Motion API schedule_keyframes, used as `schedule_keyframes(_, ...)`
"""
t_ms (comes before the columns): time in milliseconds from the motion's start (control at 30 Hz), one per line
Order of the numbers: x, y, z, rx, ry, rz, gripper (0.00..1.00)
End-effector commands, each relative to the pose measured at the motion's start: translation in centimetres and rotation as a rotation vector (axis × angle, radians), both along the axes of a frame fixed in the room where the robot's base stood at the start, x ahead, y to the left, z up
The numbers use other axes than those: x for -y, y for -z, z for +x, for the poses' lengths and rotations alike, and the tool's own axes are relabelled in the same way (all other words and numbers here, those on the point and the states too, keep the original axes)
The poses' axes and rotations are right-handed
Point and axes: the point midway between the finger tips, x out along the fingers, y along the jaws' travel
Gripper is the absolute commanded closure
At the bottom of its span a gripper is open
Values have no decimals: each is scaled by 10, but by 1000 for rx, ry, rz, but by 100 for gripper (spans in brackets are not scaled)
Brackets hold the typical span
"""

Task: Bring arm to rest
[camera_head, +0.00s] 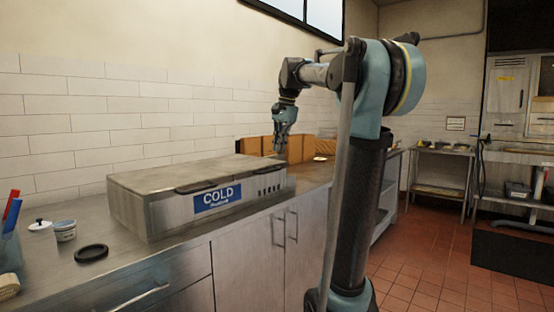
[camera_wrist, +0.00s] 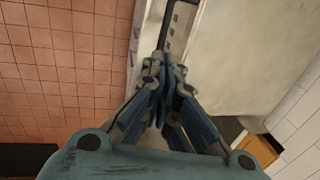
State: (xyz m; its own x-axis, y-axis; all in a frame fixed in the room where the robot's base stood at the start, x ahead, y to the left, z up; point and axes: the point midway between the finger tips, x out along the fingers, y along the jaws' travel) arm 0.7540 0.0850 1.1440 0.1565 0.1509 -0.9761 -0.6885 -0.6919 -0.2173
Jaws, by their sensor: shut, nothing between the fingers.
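My arm (camera_head: 372,90) rises at the right of the head view and bends left over the counter. My gripper (camera_head: 281,146) points down above the right end of the cold box, near the wooden boxes behind it. It is shut and empty. In the wrist view the gripper's fingertips (camera_wrist: 162,60) meet over the edge of the cold box.
A steel cold box (camera_head: 150,208) with a blue COLD label stands on the steel counter (camera_head: 140,265). Wooden boxes (camera_head: 255,146) stand behind it. A small tub (camera_head: 65,231) and a black lid (camera_head: 91,253) lie at left. Tiled floor (camera_head: 420,265) is open at right.

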Motion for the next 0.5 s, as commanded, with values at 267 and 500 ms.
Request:
schedule_keyframes(267, 6, -45, -6, 1, 1, 1, 100)
schedule_keyframes(500, 9, -57, -10, 1, -3, -1, 100)
